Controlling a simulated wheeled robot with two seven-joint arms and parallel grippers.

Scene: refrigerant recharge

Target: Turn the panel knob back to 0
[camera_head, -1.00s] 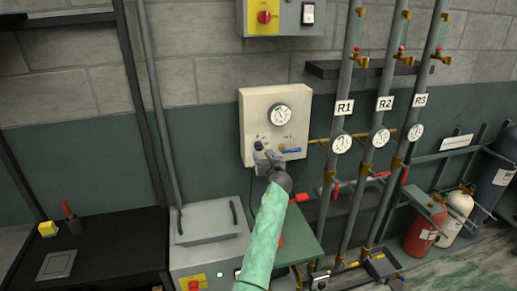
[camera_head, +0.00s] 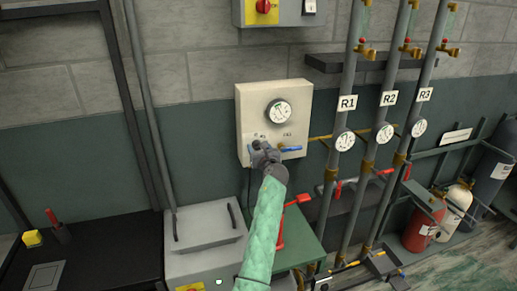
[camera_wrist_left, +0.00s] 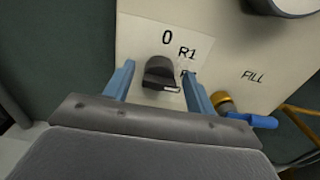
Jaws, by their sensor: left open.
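The panel knob (camera_wrist_left: 161,72) is black with a white pointer mark and sits on a white plate marked 0 and R1 on the beige panel (camera_head: 243,103). In the left wrist view the white mark is at the knob's lower right, away from the 0. My left gripper (camera_head: 262,150) is at the panel's lower left. In the left wrist view its two blue fingers (camera_wrist_left: 158,84) stand open, one on each side of the knob, apart from it. In the head view the gripper hides the knob. My right gripper is not in view.
A blue-handled fill valve (camera_wrist_left: 248,119) is close to the right finger, beside the FILL label. A round gauge (camera_head: 279,113) is above on the panel. A grey lidded box (camera_head: 207,226) stands below left. Pipes marked R1, R2 and R3 (camera_head: 424,94) run at the right.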

